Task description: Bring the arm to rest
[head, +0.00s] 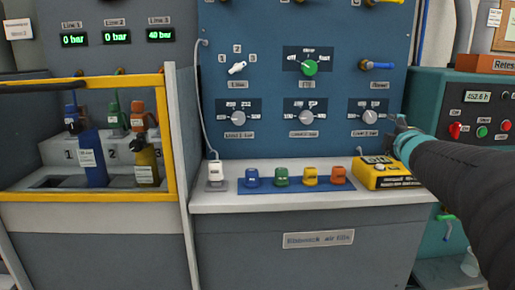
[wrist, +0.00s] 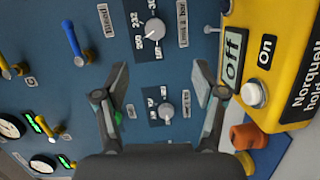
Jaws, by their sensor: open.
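My gripper (head: 399,130) reaches in from the right in the head view, on my dark arm. It is in front of the right part of the blue test panel (head: 265,130), just right of the lower right knob (head: 370,117). In the wrist view my gripper (wrist: 152,88) is open, its two fingers spread wide with nothing held between them. Beyond the fingers the wrist view shows panel knobs, one above (wrist: 154,29) and one between the fingers (wrist: 167,111). Whether a fingertip touches the panel I cannot tell.
A yellow box (head: 385,183) stands on the bench just below my gripper. White, blue, green, yellow and orange plugs stand left of it on the bench (head: 225,203). A yellow-framed bay (head: 90,196) is at left, a teal machine (head: 455,95) at right.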

